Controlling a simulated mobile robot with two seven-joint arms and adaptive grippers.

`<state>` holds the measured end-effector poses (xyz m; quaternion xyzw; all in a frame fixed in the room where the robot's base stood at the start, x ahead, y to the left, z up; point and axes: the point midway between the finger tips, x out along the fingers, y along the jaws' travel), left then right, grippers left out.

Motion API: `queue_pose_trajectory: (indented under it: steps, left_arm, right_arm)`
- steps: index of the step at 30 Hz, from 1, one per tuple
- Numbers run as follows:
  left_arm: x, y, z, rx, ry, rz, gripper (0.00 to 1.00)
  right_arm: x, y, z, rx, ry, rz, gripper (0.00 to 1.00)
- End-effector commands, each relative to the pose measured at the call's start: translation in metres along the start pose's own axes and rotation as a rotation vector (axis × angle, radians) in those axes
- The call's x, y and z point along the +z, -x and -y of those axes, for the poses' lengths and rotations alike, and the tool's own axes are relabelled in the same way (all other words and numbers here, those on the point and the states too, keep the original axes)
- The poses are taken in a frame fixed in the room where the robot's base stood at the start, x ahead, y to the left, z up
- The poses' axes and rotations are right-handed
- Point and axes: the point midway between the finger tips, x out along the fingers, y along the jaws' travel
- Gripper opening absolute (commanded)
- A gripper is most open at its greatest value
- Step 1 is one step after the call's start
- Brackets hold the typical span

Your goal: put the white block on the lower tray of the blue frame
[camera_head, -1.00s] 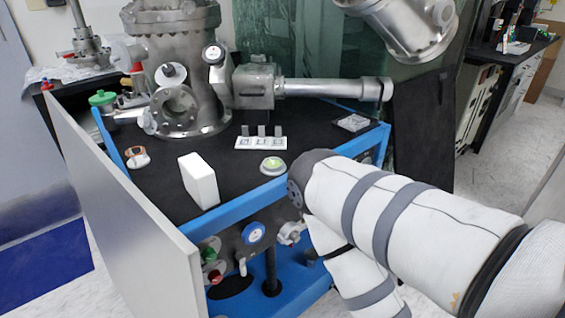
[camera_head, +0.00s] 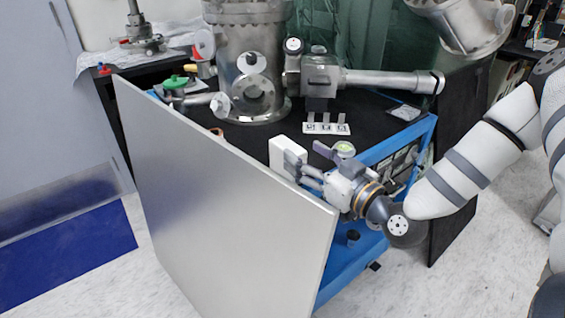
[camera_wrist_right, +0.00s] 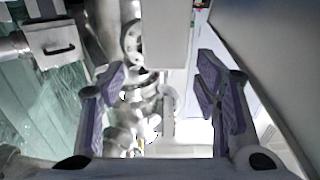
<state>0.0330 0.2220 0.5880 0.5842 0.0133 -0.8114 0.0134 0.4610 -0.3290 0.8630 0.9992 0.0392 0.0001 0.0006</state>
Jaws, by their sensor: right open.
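The white block (camera_head: 285,145) stands upright on the black top of the blue frame (camera_head: 408,137), near its front edge. My right gripper (camera_head: 307,156) is open in front of the block, partly covering it. In the right wrist view the block (camera_wrist_right: 167,32) is between and just beyond the spread purple-padded fingers (camera_wrist_right: 161,78); I cannot tell whether they touch it. The lower blue level (camera_head: 345,268) of the frame shows below the top, mostly hidden by a grey panel and my arm. My left gripper is not in view.
The large grey panel (camera_head: 220,200) stands along the frame's left side, close to my right gripper. A metal vacuum chamber (camera_head: 250,70) stands behind the block.

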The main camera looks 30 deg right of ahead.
Motion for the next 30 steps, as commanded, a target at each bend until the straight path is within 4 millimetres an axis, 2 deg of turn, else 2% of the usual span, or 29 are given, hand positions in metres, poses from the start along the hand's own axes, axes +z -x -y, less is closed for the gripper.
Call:
queue_pose_trajectory:
  steps: [7,10,13,18,24,30]
  left_arm:
    - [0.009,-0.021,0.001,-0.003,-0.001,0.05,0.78]
    - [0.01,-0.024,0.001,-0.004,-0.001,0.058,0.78]
    - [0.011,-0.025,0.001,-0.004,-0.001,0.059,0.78]
    - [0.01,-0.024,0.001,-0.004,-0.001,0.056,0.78]
    - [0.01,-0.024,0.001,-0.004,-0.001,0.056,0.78]
    - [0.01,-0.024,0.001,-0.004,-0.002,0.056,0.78]
  right_arm:
    - [0.014,-0.039,0.003,-0.001,0.0,0.008,0.57]
    - [0.011,-0.055,0.003,-0.001,0.0,0.003,0.57]
    - [0.008,-0.062,0.004,-0.001,-0.001,0.0,0.57]
    - [0.006,-0.062,0.004,-0.001,-0.002,-0.002,0.57]
    - [0.007,-0.062,0.004,-0.001,-0.002,-0.001,0.18]
    - [0.007,-0.062,0.004,-0.001,-0.002,0.0,0.15]
